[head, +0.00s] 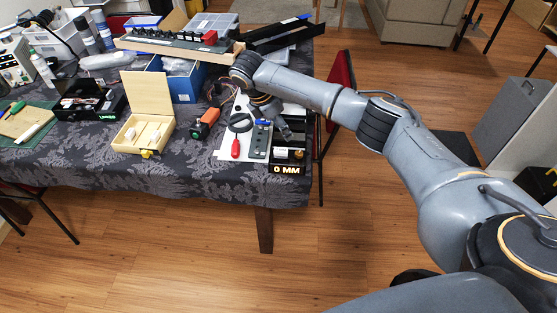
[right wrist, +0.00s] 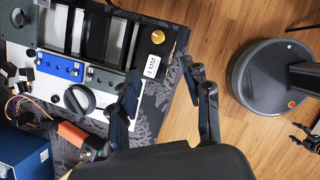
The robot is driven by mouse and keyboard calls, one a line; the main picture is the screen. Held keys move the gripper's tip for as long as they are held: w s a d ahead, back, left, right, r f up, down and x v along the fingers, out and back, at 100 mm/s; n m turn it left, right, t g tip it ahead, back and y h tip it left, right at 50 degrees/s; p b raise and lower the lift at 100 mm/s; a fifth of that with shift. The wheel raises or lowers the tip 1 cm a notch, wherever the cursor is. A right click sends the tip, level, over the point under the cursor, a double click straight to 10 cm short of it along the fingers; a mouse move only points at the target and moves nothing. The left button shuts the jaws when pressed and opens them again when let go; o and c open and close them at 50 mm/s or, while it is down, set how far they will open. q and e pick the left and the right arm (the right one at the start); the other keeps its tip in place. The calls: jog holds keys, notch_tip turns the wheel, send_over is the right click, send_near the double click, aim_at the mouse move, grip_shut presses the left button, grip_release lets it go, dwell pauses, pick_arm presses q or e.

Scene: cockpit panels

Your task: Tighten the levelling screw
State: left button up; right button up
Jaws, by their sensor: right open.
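The levelling screw appears as a round brass knob (right wrist: 156,37) at the table's edge in the right wrist view. Beside it is a white label reading 4 MM (right wrist: 152,66). In the head view, a black block with a yellow 0 MM marking (head: 287,169) stands at the table's front right corner. My right gripper (right wrist: 163,77) is open and empty, its two fingers spread below the knob in the right wrist view and apart from it. In the head view the right gripper (head: 285,130) hangs over the gear behind the block, partly hidden.
An open wooden box (head: 129,139) is farther left. A blue bin (head: 185,86) stands behind.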

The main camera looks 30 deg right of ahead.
aim_at(298, 153)
jog(key=x, duration=0.4)
jog(key=p+x, duration=0.1)
jog(key=x, duration=0.1)
jog(key=shift+w+d, duration=0.15)
jog(key=shift+d, duration=0.15)
jog(key=x, duration=0.7)
jog(key=shift+a, duration=0.15)
jog(key=shift+f, duration=0.4)
grip_shut()
pick_arm(q)
jog(key=shift+t, duration=0.4)
jog(key=w, duration=0.1)
jog(key=w+d+r, duration=0.1)
jog(key=w, duration=0.2)
jog(key=shift+w+d+r, duration=0.25)
jog(key=shift+d+r, duration=0.05)
jog(key=shift+d, duration=0.05)
